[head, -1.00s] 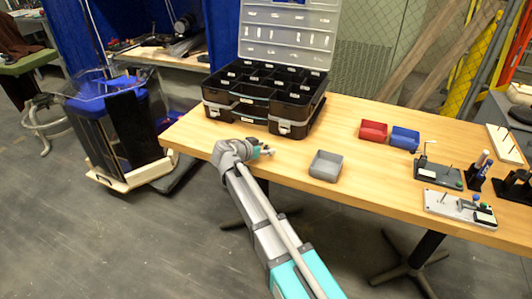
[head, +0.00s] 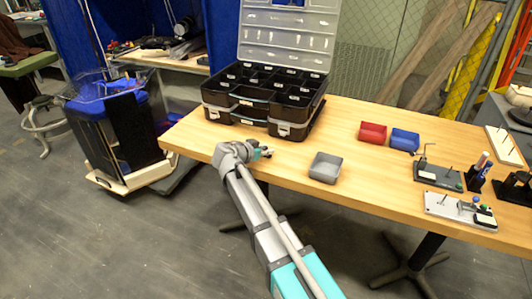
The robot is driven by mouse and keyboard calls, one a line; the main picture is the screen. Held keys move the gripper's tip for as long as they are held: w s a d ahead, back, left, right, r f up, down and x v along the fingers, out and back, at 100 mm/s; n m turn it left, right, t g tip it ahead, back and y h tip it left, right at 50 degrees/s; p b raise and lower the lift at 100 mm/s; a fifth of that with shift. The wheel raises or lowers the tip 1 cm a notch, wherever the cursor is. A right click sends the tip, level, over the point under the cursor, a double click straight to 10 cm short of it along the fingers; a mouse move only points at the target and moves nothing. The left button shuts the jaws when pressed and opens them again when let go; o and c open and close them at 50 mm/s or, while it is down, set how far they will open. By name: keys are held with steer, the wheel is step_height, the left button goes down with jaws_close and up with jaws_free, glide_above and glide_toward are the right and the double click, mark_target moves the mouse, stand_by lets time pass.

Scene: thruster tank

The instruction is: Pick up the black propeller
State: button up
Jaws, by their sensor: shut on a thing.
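My gripper (head: 265,153) is at the near edge of the wooden table, in front of the black organizer case and left of the grey bin. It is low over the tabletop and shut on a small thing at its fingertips. That thing is too small and too hidden by the fingers for me to make out. I cannot pick out a black propeller anywhere in the head view. The open organizer case (head: 237,114) has several dark compartments and a raised clear lid, and their contents are too small to tell.
On the wooden table (head: 345,127) are a grey bin (head: 325,168), a red bin (head: 373,133) and a blue bin (head: 405,140). Fixtures with pegs and tools (head: 438,174) stand at the right. The tabletop between the case and the red bin is clear.

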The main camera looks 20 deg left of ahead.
stand_by(0.3)
steer(key=shift+r, duration=0.2)
steer(key=shift+c, duration=0.9)
step_height(320, 180, up, 2)
steer(key=shift+r+p, duration=0.1)
steer(key=shift+p, duration=1.15)
steer(key=s+d+r+p, duration=0.8)
steer(key=s+r+p, duration=0.2)
steer(key=s, duration=0.1)
steer(key=shift+d+r, duration=0.2)
steer(key=shift+d, duration=0.2)
steer(key=shift+r+p, duration=0.15)
steer(key=shift+p, duration=0.2)
step_height(320, 180, up, 11)
steer(key=p, duration=1.1)
